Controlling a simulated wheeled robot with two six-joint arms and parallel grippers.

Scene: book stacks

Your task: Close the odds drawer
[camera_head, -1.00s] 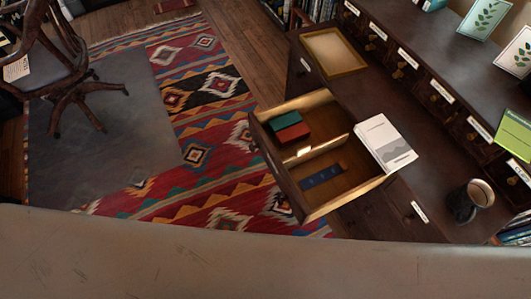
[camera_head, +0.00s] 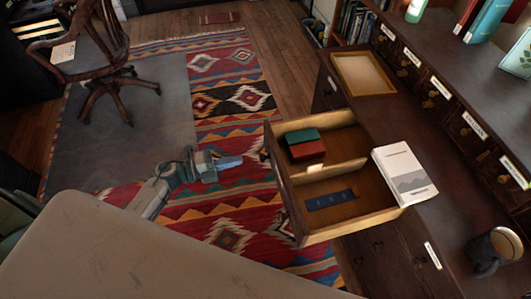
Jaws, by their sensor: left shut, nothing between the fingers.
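An open wooden drawer (camera_head: 357,228) sticks out from the dark desk toward the left. A divider splits it. A green box and a red box (camera_head: 307,150) lie in the far compartment, and a dark blue flat item (camera_head: 330,200) lies in the near one. I cannot read a label on the drawer's front, which faces away. My left gripper (camera_head: 230,163) is shut and empty, left of the drawer's front and apart from it, above the rug. My right gripper is out of view.
A white book (camera_head: 405,173) lies on the desk beside the drawer. A tray (camera_head: 363,74) and a mug (camera_head: 494,250) stand on the desktop. Small labelled drawers (camera_head: 436,87) line the back. A wooden chair (camera_head: 95,60) stands far left. The rug (camera_head: 225,100) is clear.

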